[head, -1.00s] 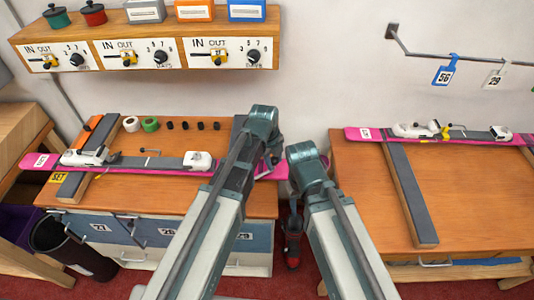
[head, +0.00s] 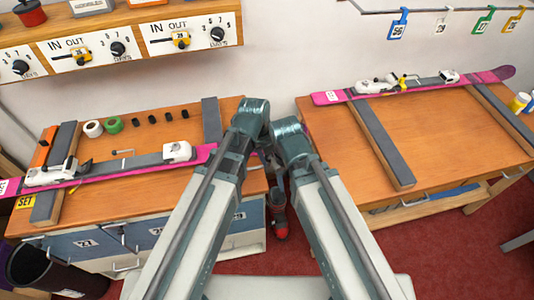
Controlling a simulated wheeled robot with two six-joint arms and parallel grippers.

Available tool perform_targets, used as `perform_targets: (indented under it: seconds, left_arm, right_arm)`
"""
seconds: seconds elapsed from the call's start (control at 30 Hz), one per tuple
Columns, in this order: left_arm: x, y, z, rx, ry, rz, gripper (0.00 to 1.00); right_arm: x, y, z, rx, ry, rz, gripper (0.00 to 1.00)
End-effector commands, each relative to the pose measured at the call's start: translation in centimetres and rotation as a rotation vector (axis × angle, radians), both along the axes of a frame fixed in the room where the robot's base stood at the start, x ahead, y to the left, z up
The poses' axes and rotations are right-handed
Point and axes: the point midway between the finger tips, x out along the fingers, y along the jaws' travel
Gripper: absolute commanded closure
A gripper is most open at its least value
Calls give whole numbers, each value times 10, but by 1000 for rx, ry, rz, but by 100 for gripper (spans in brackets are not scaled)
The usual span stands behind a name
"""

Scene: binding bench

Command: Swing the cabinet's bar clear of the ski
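A pink and grey ski (head: 140,163) lies across two grey rests on the left cabinet (head: 105,245). White binding parts sit on it, and its right end runs behind my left arm. A second pink ski (head: 430,84) lies on the right bench. My two arms come in side by side, with their wrists close together at the gap between the benches. My grippers are hidden behind my own arm links.
The right bench (head: 450,140) has open room in front of its ski. Tape rolls (head: 114,125) and small black pieces lie behind the left ski. A wall shelf with dials (head: 217,35) and a tag rail (head: 450,9) are at the back. A dark-and-red object (head: 279,225) stands between the benches.

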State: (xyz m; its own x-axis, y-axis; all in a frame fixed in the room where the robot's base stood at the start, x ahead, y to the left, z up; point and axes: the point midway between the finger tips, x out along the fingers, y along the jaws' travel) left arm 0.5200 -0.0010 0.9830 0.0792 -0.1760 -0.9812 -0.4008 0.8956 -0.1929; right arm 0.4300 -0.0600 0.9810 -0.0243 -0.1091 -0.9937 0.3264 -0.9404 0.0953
Motion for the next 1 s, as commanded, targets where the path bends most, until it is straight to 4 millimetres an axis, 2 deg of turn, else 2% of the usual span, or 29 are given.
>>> perform_targets:
  seconds: [0.47, 0.5, 0.6, 0.63, 1.0]
  left_arm:
    - [-4, -1, -1, 1, 5, -13, 100]
    - [-4, -1, -1, 1, 5, -13, 53]
    - [-4, -1, -1, 0, 4, -12, 35]
    - [-4, -1, -1, 1, 3, -12, 30]
    - [-3, -1, 2, 0, 2, -9, 30]
  right_arm:
    - [0, 0, 0, 0, 0, 0, 50]
    - [0, 0, 0, 0, 0, 0, 50]
    - [0, 0, 0, 0, 0, 0, 50]
    - [0, 0, 0, 0, 0, 0, 50]
    - [0, 0, 2, 0, 0, 0, 50]
